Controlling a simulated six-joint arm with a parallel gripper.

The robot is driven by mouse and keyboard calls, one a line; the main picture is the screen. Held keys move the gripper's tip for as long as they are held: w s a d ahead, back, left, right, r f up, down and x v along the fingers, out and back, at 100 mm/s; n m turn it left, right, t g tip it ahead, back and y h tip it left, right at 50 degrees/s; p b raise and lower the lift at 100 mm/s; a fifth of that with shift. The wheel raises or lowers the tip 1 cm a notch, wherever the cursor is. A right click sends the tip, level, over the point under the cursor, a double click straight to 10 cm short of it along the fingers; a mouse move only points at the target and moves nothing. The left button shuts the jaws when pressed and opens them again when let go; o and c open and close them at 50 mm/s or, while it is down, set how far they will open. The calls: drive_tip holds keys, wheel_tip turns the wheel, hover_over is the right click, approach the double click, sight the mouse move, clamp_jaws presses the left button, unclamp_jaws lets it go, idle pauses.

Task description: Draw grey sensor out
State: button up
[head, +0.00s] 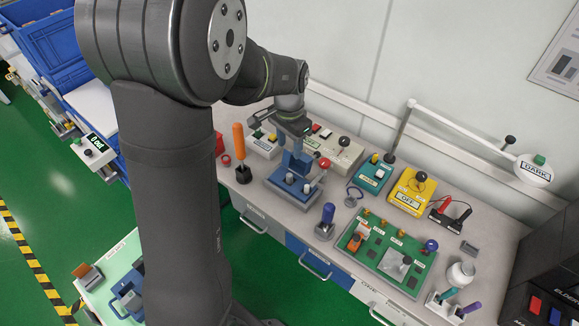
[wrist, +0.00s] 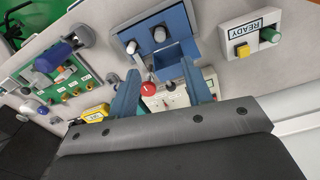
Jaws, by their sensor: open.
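No part is clearly marked as the grey sensor. A grey wedge-like piece (head: 396,265) sits on the green board (head: 372,262), and a small grey block (head: 469,248) lies on the bench to the right of the board. My gripper (head: 291,142) points down above and behind the blue fixture (head: 279,184), which has pale knobs on top. In the wrist view my blue fingers (wrist: 160,72) are apart, beside the upright blue part of the fixture (wrist: 176,22). I see nothing held between them. The board also shows at the left of the wrist view (wrist: 72,78).
A blue-handled tool (head: 328,213) and an orange-handled tool (head: 238,140) stand near the fixture. A beige box with a red button (head: 345,153), a teal box (head: 371,178) and a yellow box (head: 411,194) line the back. A white bottle (head: 461,274) stands at right.

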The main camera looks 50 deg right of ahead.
sight(290, 175)
wheel_tip(290, 175, down, 12)
drive_tip(key=shift+f, duration=0.2)
drive_tip(key=shift+c, duration=0.3)
drive_tip(key=c, duration=0.8)
clamp_jaws()
